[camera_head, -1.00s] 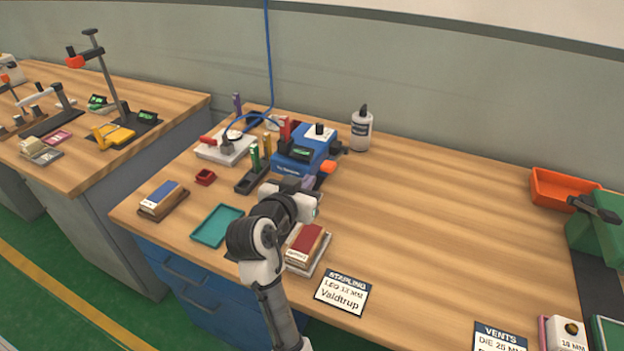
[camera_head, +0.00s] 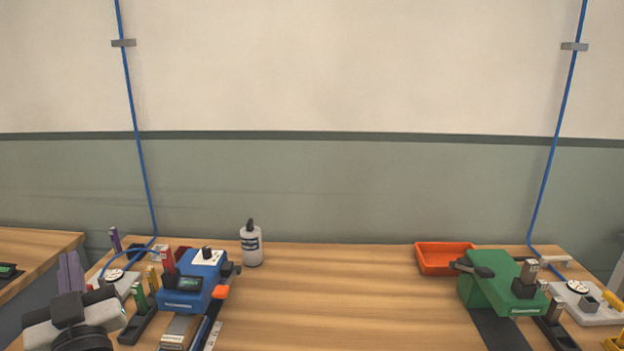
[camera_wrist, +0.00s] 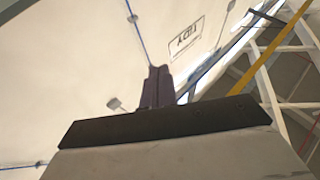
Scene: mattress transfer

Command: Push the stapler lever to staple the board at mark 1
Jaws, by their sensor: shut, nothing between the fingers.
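A blue machine (camera_head: 194,284) with a small display and an orange lever end (camera_head: 220,292) stands on the bench at the left in the head view; it looks like the stapler. A brown and white piece (camera_head: 180,332), perhaps the board, lies in front of it, cut off by the lower picture edge. Mark 1 cannot be made out. My gripper (camera_head: 71,272) is at the lower left, left of the blue machine and apart from it, with its purple fingers pointing up. The wrist view shows the fingers (camera_wrist: 157,86) together and empty, against wall and ceiling.
A green machine (camera_head: 492,283) with a dark lever stands at the right, with an orange tray (camera_head: 443,258) behind it. A white bottle (camera_head: 251,245) stands behind the blue machine. Small coloured holders (camera_head: 139,300) stand left of it. The bench middle (camera_head: 340,300) is clear.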

